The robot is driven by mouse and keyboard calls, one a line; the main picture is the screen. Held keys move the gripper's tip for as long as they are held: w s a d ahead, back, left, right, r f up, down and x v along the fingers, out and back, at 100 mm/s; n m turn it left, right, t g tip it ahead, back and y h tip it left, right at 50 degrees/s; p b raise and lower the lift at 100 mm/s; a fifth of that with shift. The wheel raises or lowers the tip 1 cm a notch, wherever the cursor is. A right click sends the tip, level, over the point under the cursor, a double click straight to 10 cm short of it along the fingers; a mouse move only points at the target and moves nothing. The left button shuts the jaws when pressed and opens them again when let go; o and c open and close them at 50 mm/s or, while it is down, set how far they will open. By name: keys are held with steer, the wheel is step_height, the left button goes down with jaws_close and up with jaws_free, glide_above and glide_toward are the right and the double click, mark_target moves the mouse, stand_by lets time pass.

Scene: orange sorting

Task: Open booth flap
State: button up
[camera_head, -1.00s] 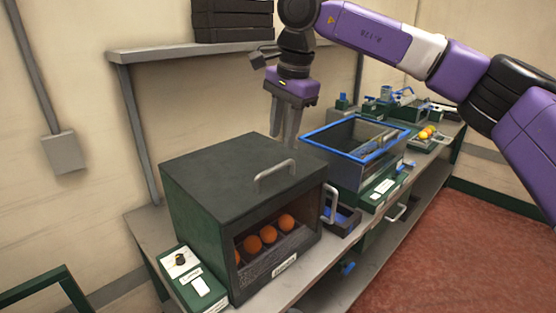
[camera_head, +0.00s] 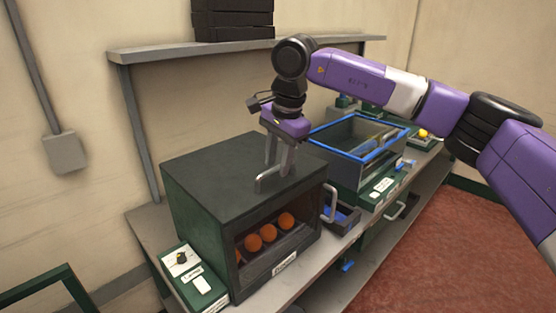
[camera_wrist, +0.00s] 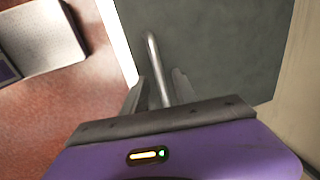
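The booth (camera_head: 205,215) is a dark green box with a dark flat top and a front window. Its top flap (camera_head: 205,160) lies flat and closed, with a grey bar handle (camera_head: 258,184) near its front edge. My gripper (camera_head: 276,164) points down at this handle. In the wrist view the handle (camera_wrist: 151,48) runs between my two fingers (camera_wrist: 157,90), with a narrow gap seeming to show on each side. The gripper looks open around the bar; firm contact cannot be seen.
Several oranges (camera_head: 270,233) lie inside the booth behind its window. A control box (camera_head: 190,275) with a knob stands at its left. A blue-rimmed bin (camera_head: 345,155) stands close on its right. A wall shelf (camera_head: 160,50) with black crates (camera_head: 232,20) is above and behind.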

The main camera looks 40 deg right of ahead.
jaws_close()
stand_by(1.3)
